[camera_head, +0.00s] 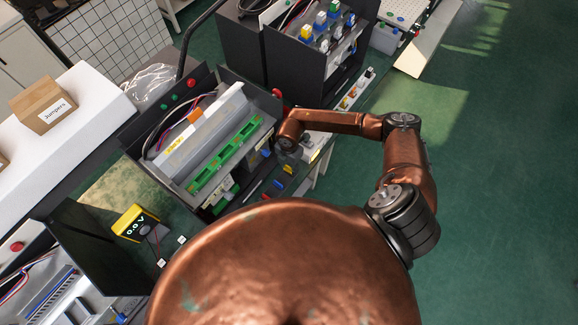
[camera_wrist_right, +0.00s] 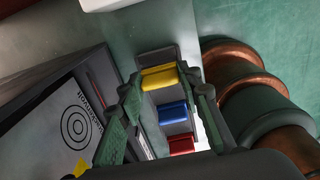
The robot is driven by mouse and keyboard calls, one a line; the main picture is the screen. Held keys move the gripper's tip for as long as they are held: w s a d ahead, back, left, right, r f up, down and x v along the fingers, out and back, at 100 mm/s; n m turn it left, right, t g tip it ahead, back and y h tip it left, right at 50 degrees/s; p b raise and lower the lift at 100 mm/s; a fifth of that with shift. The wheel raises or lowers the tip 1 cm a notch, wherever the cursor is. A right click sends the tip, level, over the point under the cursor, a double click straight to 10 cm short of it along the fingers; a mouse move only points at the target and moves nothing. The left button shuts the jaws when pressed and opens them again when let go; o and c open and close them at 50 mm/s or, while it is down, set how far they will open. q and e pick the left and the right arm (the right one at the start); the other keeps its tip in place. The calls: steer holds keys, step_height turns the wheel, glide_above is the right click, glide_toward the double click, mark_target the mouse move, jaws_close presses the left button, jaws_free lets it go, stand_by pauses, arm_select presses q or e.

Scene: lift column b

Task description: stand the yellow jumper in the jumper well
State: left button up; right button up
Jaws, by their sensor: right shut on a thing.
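The yellow jumper (camera_wrist_right: 160,77) is a bright yellow block between the fingertips of my right gripper (camera_wrist_right: 168,90) in the wrist view. The gripper is shut on it. A blue block (camera_wrist_right: 172,112) and a red block (camera_wrist_right: 181,146) stand in line with it, on or in a grey strip (camera_wrist_right: 155,56). In the head view my right gripper (camera_head: 289,154) is small and dark, beside the open cabinet, with yellow (camera_head: 288,169) just below it. I cannot tell which part is the jumper well, or whether the jumper's lower end is seated. My left gripper is out of view.
The open cabinet (camera_head: 226,76) with green terminal strips stands left of the gripper. Its dark wall (camera_wrist_right: 98,75) is close to the left finger. A yellow meter (camera_head: 135,222) lies on the bench. A carton labelled Jumpers (camera_head: 42,104) stands on a white surface. Green floor is free at right.

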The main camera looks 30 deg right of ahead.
mark_target(289, 167)
steer(key=shift+f+b, duration=0.75)
steer(key=shift+f, duration=0.4)
steer(key=o, duration=1)
steer(key=shift+r, duration=0.25)
step_height(289, 167, up, 12)
steer(key=shift+f, duration=0.2)
